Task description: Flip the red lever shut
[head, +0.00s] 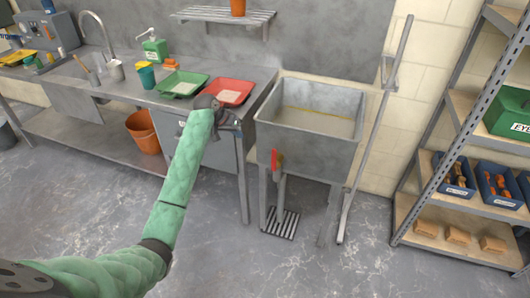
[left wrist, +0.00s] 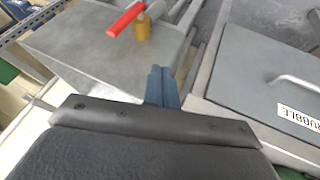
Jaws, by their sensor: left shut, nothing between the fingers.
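The red lever (head: 275,161) is on the front of the grey tub (head: 308,142), near its lower left in the head view. In the left wrist view the red lever (left wrist: 126,20) sticks out sideways from a brass-coloured valve body (left wrist: 143,28) on the tub wall (left wrist: 95,45). My left gripper (head: 236,127) is in front of the counter's right end, to the left of the lever and apart from it. Its closed fingers (left wrist: 162,85) show in the left wrist view with nothing between them. My right gripper is not in view.
A counter with a red tray (head: 229,92) and a green tray (head: 182,84) stands left of the tub. A panel labelled RUBBLE (left wrist: 262,80) is close to my left fingers. A floor grate (head: 281,224) lies below the tub. A shelf rack (head: 440,165) stands right.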

